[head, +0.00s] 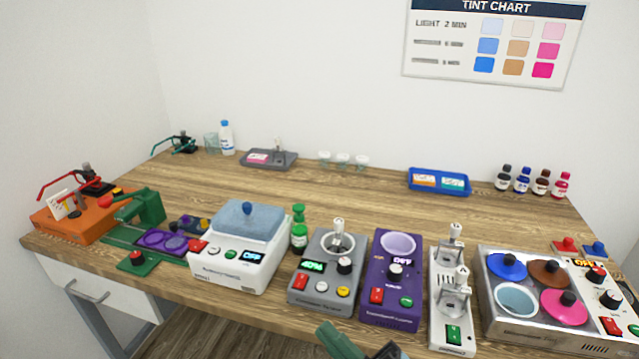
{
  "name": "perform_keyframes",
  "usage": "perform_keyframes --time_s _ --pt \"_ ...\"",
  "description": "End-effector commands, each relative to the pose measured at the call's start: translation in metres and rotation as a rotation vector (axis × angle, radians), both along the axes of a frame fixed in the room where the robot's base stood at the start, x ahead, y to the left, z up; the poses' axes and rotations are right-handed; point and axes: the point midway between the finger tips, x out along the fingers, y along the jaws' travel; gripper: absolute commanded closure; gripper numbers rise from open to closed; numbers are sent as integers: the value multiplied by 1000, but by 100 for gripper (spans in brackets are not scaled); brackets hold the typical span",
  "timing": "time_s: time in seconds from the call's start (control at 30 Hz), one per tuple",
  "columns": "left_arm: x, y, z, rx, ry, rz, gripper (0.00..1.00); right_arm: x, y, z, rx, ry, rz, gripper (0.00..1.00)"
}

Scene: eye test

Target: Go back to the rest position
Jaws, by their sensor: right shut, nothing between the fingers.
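My right gripper (362,346) shows at the bottom edge, just right of the middle, in front of the table's near edge. Only its green and dark parts show; the rest is cut off by the frame. It is shut and holds nothing that I can see. It is apart from the devices on the table. My left gripper is not in view.
The wooden table (330,190) has a row of devices along its front: a white bath (225,275), a grey unit (325,290), a purple unit (392,300), a white stand (452,325) and a multi-pot warmer (530,337). A green bottle (298,232) stands among them. The table's middle is clear.

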Motion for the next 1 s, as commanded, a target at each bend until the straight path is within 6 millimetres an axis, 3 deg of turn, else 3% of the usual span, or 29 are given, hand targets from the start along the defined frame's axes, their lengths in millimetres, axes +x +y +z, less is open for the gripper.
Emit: perform_keyframes --time_s 0.13,0.27,0.37,0.5,0.6,0.73,0.87,1.0 --pt "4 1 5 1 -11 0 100 1 -42 -70 85 364 -158 100" --pt "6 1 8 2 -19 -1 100 -20 -80 -140 148 678 -295 100" --pt "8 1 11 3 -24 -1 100 -49 -108 -192 191 905 -393 100" --pt "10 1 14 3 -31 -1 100 -105 -141 -254 239 1191 -521 100" --pt "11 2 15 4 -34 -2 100 -146 -159 -285 266 1355 -595 100" --pt "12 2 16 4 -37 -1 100 -186 -174 -310 288 1498 -661 100" --pt "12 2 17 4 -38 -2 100 -206 -181 -320 300 1566 -693 100" --pt "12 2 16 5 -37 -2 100 -210 -182 -322 301 1580 -699 100"
